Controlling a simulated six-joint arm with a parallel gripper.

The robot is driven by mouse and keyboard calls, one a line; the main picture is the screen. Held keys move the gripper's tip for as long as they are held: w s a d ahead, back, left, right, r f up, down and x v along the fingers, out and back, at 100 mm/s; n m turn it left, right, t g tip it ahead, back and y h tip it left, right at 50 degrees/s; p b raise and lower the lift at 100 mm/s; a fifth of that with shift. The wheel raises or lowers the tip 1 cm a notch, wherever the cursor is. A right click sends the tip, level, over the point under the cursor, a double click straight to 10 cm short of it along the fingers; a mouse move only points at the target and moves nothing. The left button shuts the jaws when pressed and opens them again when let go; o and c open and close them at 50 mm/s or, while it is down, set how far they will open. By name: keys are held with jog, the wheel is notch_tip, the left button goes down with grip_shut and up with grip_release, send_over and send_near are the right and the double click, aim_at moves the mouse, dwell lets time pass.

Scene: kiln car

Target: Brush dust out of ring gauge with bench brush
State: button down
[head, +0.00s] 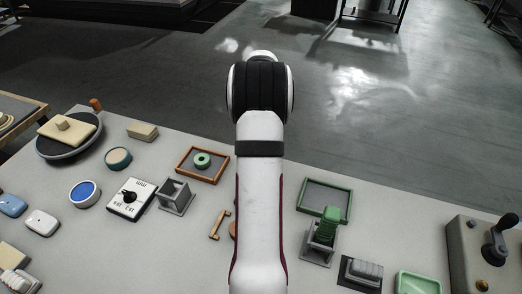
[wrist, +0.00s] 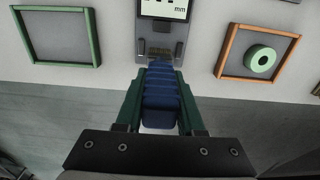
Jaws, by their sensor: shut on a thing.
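In the wrist view my gripper (wrist: 160,92) is shut on a blue ribbed handle (wrist: 160,105), which lies between its two green fingers. It may be the bench brush; I cannot make out bristles clearly at its far end. That end is by a grey fixture (wrist: 181,48) under a display marked "mm"; I cannot tell whether they touch. A green ring (wrist: 262,60), which looks like the ring gauge, lies flat in an orange-brown square tray (wrist: 223,55). The ring (head: 202,160) and tray (head: 181,166) also show in the head view, left of my arm. My arm hides the gripper there.
A green tray (head: 346,205) is right of my arm, with a green-handled thing (head: 326,228) in a grey stand before it. A grey open stand (head: 177,199) and a dial box (head: 125,208) are left. A grey box with a crank (head: 466,260) is far right.

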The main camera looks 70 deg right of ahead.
jog(key=shift+d, duration=0.1)
jog(key=shift+a+r, duration=0.1)
jog(key=shift+a, duration=0.5)
dwell(0.5)
jog(key=shift+a, duration=0.6)
jog(key=shift+d, duration=0.1)
jog(key=shift+d, duration=0.65)
